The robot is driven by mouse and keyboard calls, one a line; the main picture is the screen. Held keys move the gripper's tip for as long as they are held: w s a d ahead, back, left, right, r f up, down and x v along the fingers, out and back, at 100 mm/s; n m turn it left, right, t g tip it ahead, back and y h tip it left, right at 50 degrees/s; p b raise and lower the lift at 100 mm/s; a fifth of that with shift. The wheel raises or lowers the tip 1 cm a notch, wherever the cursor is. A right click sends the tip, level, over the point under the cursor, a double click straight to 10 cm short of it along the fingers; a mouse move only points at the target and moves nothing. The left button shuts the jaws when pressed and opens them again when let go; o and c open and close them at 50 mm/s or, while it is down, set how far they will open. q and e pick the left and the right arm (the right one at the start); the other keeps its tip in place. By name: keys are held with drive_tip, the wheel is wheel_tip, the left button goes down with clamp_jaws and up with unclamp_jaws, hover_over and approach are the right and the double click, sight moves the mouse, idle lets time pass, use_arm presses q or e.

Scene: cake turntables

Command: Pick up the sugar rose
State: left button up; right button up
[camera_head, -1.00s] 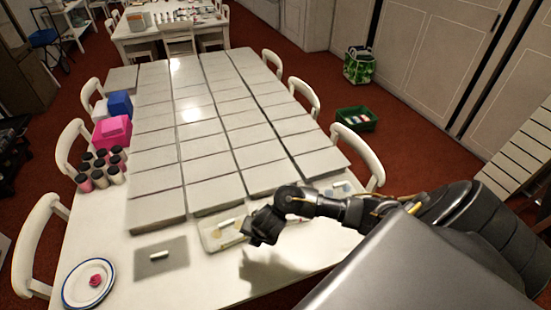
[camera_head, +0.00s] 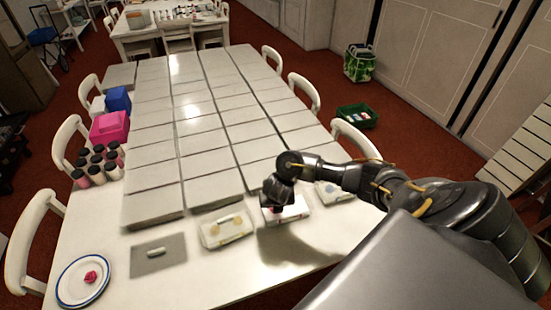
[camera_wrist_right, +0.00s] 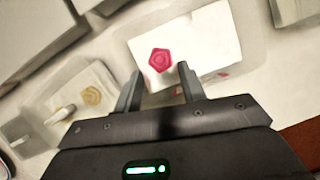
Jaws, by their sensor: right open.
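A pink-red sugar rose (camera_wrist_right: 160,60) lies on a white square in the right wrist view, just beyond and between my fingertips. In the head view it is mostly hidden by my right gripper (camera_head: 277,206), which hangs over the white-topped piece (camera_head: 298,209). My right gripper also shows in the wrist view (camera_wrist_right: 159,80); it is open, with nothing between its fingers. Another pink-red rose (camera_head: 90,277) lies on a white plate with a blue rim (camera_head: 70,296) at the near left. My left gripper is not in view.
Left of my right gripper are a pale tray with a yellowish round shape (camera_head: 215,241) and a grey mat (camera_head: 142,268) with a small pale stick. Flat grey panels (camera_head: 215,188) cover the table behind. Dark-capped jars (camera_head: 95,172) stand at left.

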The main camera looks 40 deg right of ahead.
drive_tip(key=b+x, duration=0.1)
drive_tip(key=x, duration=0.3)
drive_tip(key=shift+s+f, duration=0.1)
drive_tip(key=shift+f, duration=0.1)
drive_tip(key=shift+w+d+f, duration=0.1)
drive_tip(key=shift+w+f, duration=0.15)
drive_tip(key=shift+f, duration=0.2)
drive_tip(key=c, duration=0.7)
